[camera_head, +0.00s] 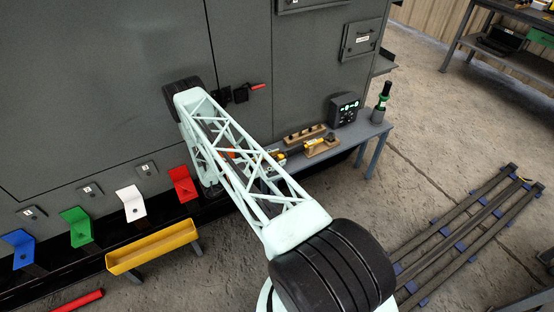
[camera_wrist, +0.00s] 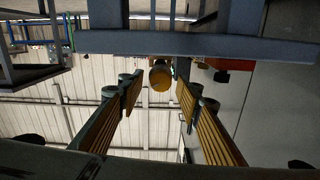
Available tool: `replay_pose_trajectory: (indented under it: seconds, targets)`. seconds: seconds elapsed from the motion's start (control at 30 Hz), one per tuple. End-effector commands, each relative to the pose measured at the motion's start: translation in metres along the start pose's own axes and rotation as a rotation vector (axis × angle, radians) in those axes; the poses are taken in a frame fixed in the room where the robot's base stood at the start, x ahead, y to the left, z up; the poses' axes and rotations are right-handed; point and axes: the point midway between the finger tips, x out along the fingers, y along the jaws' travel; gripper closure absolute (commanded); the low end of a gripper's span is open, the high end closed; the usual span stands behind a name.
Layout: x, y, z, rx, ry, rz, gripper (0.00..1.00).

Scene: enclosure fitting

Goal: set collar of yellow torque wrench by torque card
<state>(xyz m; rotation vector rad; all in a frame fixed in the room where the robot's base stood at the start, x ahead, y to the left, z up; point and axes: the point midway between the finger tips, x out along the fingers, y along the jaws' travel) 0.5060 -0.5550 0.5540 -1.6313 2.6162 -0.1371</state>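A yellow and dark tool that looks like the torque wrench (camera_head: 314,143) lies on a wooden cradle (camera_head: 324,150) on the grey bench. Another yellow item (camera_head: 279,157) shows beside my arm's lattice link, partly hidden. In the wrist view, my gripper (camera_wrist: 160,98) has its two ribbed fingers apart. A round yellow end (camera_wrist: 160,76) shows in the gap between them, beyond the fingertips or level with them; I cannot tell which. No contact is visible. In the head view my arm hides the gripper. I cannot pick out a torque card or read the collar.
A box with green displays (camera_head: 344,109) and a green-black upright tool (camera_head: 383,97) stand at the bench's right. A second wooden rack (camera_head: 305,134) lies behind. The grey cabinet (camera_head: 110,90) rises along the back. A yellow tray (camera_head: 152,247) and coloured brackets sit at left. Floor at right has rails (camera_head: 465,235).

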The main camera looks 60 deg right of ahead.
Motion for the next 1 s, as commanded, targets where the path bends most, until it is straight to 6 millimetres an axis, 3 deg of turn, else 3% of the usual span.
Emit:
replay_pose_trajectory:
  seconds: [0.3,0.6,1.0]
  targets:
    - [0.0010,0.0000,-0.0001,0.000,0.000,0.000,0.68]
    - [0.0010,0.0000,-0.0001,0.000,0.000,0.000,0.92]
    - [0.0010,0.0002,0.0002,0.042,0.000,0.000,0.92]
